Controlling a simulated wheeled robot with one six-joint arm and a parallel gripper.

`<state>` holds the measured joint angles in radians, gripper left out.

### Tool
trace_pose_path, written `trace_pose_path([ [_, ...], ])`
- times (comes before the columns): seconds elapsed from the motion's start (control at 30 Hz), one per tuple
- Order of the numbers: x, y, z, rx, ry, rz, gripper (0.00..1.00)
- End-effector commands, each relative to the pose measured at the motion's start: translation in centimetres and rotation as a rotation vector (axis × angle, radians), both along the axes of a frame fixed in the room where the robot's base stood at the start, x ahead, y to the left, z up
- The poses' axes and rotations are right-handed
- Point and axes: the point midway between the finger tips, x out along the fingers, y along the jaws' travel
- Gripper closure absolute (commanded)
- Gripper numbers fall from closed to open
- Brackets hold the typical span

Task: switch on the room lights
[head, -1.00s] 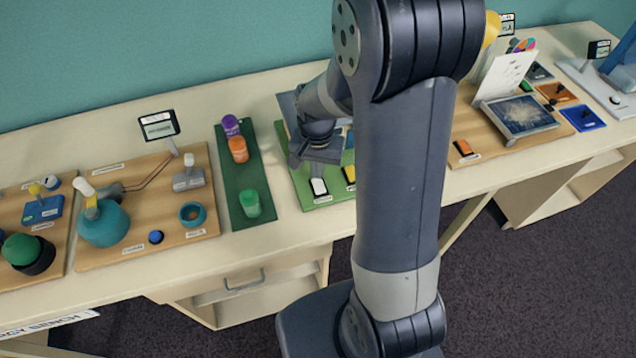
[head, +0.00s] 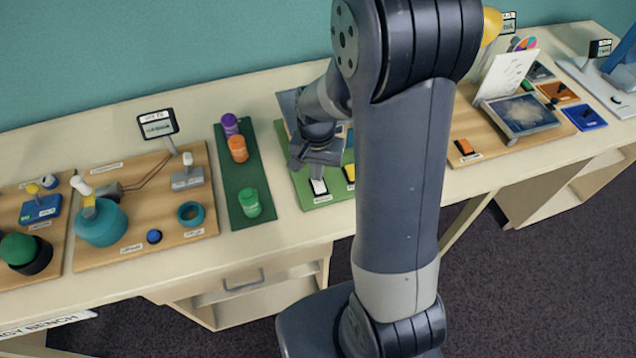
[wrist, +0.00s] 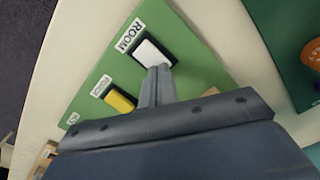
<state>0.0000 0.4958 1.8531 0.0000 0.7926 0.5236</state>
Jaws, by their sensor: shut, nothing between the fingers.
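The room light switch is a white rocker in a dark frame (wrist: 152,53) on a green board, with a label reading ROOM beside it in the wrist view. The white rocker also shows in the head view (head: 319,187). A yellow rocker (wrist: 119,101) sits next to it on the same board. My gripper (wrist: 160,72) is shut and empty, its fingertips at or just above the near edge of the white rocker; I cannot tell whether they touch. In the head view my gripper (head: 313,172) is over the green board (head: 306,198), partly hidden by my arm.
A dark green board (head: 236,185) with purple, orange and green jars stands left of the switch board. Further left is a wooden board with a teal flask (head: 103,226). On the right is a wooden board with an orange switch (head: 464,147) and a dark panel.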

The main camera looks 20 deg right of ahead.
Motion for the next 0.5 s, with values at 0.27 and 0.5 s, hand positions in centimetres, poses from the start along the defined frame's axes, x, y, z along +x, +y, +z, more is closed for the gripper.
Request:
trace_pose_path([
  [0.27, -0.01, 0.0, -0.5, 0.0, 0.0, 0.0, 1.0],
  [0.5, -0.02, 0.0, -0.56, 0.0, 0.0, 0.0, 1.0],
])
